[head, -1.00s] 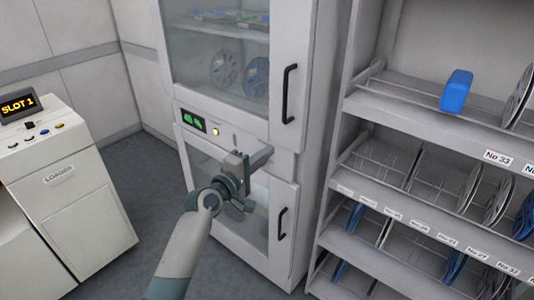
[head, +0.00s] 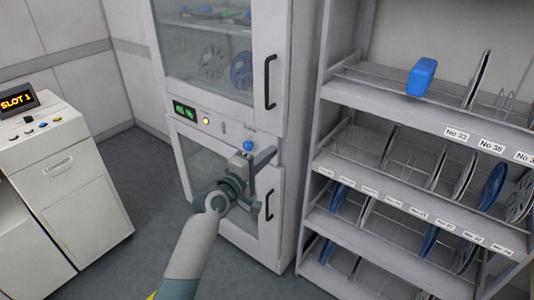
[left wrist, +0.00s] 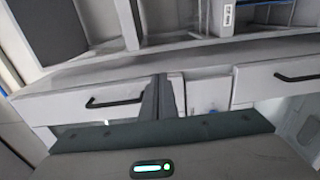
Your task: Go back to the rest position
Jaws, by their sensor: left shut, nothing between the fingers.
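My left gripper (head: 264,158) is in front of the white two-door cabinet (head: 295,150), near the gap between its upper and lower doors. Its jaws are shut and empty. In the left wrist view the two dark fingers (left wrist: 160,98) stand together, with black door handles (left wrist: 115,102) to either side beyond them. A small blue knob (head: 248,146) shows just above the gripper; I cannot tell what it is fixed to. My right gripper is in neither view.
Grey floor (head: 140,165) lies open between loader and cabinet.

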